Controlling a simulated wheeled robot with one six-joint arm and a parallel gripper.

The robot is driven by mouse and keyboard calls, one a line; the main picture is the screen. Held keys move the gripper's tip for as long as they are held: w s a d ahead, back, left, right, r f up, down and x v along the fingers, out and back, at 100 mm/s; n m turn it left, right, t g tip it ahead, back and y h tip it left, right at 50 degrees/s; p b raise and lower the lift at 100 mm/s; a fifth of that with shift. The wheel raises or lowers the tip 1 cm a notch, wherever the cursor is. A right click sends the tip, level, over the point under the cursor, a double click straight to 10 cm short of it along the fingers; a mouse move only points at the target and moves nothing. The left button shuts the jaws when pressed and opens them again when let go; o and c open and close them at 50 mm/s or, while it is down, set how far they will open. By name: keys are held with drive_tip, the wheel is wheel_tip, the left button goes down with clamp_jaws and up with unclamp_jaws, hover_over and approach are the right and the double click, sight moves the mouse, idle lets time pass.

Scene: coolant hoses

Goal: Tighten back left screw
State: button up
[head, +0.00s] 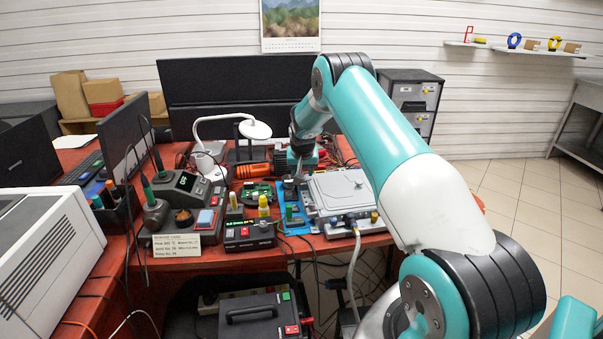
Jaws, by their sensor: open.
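A silver-grey metal unit with a flat lid (343,187) sits on the red workbench, right of the middle. Its screws are too small to make out, and its back left corner is partly hidden by my gripper. My gripper (296,180) points down at the end of my teal and white arm, just by the back left corner of the lid. It is open, and I see nothing held in it. I cannot tell whether its fingertips touch the unit.
An orange tool (252,170) and a green circuit board (256,193) lie left of the unit. A white lamp (208,150), a soldering station (187,192) and a black power box (248,235) stand further left.

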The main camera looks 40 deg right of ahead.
drive_tip(key=shift+x, duration=1.15)
clamp_jaws()
drive_tip(key=shift+w+f+m+h+b, duration=0.1)
drive_tip(key=shift+m+h+b, duration=0.2)
drive_tip(key=shift+m+b, duration=0.35)
unclamp_jaws()
drive_tip(key=b+v, duration=0.1)
drive_tip(key=v, duration=1.6)
drive_tip(key=shift+w+r+b, duration=0.15)
drive_tip(key=shift+r+b, duration=0.2)
drive_tip(key=shift+r, duration=0.05)
